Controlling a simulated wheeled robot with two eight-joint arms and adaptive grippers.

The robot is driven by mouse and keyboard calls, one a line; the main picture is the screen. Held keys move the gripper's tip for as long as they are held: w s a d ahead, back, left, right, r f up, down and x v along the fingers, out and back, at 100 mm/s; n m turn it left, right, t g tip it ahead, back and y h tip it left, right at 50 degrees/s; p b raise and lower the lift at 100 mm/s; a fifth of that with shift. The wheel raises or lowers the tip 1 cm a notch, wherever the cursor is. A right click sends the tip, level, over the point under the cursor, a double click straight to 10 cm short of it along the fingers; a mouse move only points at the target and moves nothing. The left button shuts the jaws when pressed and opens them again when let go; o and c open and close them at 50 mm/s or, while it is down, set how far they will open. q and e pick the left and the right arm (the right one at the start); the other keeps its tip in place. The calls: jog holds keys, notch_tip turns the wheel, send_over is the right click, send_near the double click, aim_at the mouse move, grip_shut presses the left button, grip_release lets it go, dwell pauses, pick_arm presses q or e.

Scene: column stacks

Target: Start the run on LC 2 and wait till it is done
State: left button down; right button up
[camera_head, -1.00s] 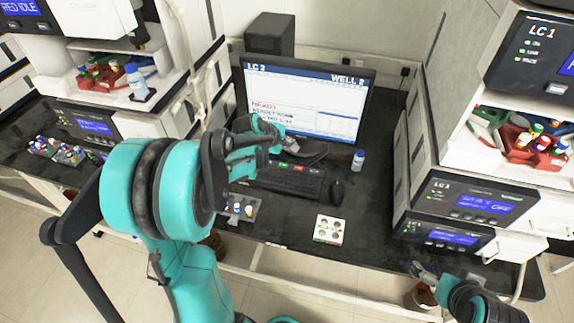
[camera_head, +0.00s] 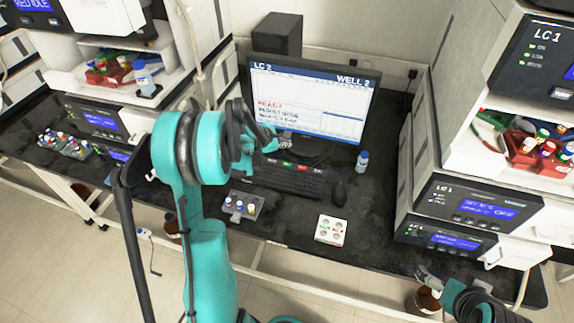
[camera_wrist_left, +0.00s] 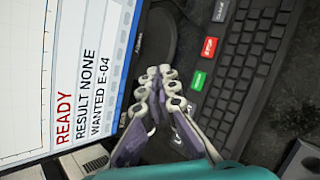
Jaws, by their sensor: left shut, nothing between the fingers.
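The LC 2 monitor (camera_head: 312,98) shows "LC 2" and "WELL 2" at its top. In the left wrist view its screen (camera_wrist_left: 70,75) reads READY, RESULT NONE, WANTED E-04. The black keyboard (camera_head: 290,182) lies in front of it. It has a green key (camera_wrist_left: 199,80), a red key (camera_wrist_left: 209,47) and a grey key (camera_wrist_left: 221,12) along its edge. My left gripper (camera_head: 287,140) is shut and empty, between the screen and the keyboard. In the wrist view its fingertips (camera_wrist_left: 159,74) are beside the green key, apart from it in the picture. My right gripper (camera_head: 428,272) is low at the right.
A mouse (camera_head: 339,193) and a blue-capped bottle (camera_head: 361,161) stand right of the keyboard. A vial rack (camera_head: 242,206) and a white card with round spots (camera_head: 330,229) lie in front. The LC 1 stack (camera_head: 465,205) rises at the right, another stack (camera_head: 100,95) at the left.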

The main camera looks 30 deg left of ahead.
aim_at(286, 165)
pick_arm(q)
notch_tip(286, 165, down, 8)
jog(key=b, duration=0.6)
jog(key=shift+f, duration=0.25)
dwell(0.9)
jog(key=shift+f+b, duration=0.35)
jog(key=shift+b, duration=0.05)
jog(key=shift+f+b, duration=0.4)
dwell(0.6)
jog(key=shift+r, duration=0.1)
jog(key=shift+r+p, duration=0.6)
jog(key=shift+r, duration=0.15)
jog(key=shift+r+p, duration=1.65)
jog(key=shift+r, duration=0.85)
